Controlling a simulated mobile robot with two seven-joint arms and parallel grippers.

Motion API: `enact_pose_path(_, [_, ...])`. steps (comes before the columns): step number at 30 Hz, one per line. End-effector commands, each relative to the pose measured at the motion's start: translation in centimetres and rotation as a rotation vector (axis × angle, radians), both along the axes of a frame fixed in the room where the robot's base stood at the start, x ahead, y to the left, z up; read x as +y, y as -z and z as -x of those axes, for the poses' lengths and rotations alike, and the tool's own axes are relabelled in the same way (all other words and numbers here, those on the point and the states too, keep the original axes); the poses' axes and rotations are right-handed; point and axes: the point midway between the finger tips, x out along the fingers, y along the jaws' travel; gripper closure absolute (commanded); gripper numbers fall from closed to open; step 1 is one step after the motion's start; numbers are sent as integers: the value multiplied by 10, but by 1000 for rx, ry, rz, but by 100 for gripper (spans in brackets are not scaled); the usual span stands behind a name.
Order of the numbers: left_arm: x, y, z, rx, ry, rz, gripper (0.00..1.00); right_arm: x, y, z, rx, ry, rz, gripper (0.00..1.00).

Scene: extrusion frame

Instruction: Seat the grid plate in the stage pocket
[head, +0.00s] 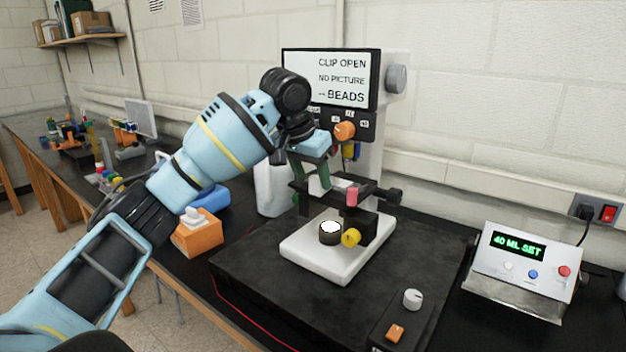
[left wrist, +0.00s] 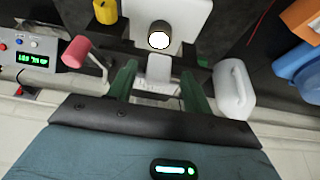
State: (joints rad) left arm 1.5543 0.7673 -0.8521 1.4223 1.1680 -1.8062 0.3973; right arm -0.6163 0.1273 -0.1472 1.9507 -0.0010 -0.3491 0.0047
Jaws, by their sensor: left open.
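A small pale plate (head: 318,186), which looks like the grid plate, is at the dark microscope stage (head: 366,188). It also shows in the left wrist view (left wrist: 158,68). I cannot tell whether it sits fully down in the pocket. My left gripper (head: 311,182) is over the stage from the left, its green fingers spread. In the left wrist view the fingers (left wrist: 158,78) stand on either side of the plate, with gaps visible. My arm and the fingers hide part of the stage. My right gripper is not in view.
The microscope's screen (head: 331,79) reads "CLIP OPEN", "NO PICTURE", "BEADS". A pink knob (head: 352,195) and a yellow knob (head: 351,237) stick out near the stage. A white jug (head: 270,188) and an orange box (head: 198,235) stand at left. A control box (head: 523,268) is at right.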

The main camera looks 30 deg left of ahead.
Motion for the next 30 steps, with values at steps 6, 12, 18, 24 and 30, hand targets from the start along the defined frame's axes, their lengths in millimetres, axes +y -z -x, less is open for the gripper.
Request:
enact_pose_path(6, [1,-41,16,-5,3,1,50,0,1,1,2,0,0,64])
enact_pose_path(12, [1,-76,31,-3,2,2,50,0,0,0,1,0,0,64])
enact_pose_path(18, [3,-95,39,-1,-1,0,50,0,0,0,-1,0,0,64])
enact_pose_path(24, [3,-99,41,1,0,0,50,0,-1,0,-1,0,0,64])
enact_pose_path(30, [3,-99,41,1,0,0,50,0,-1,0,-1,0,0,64])
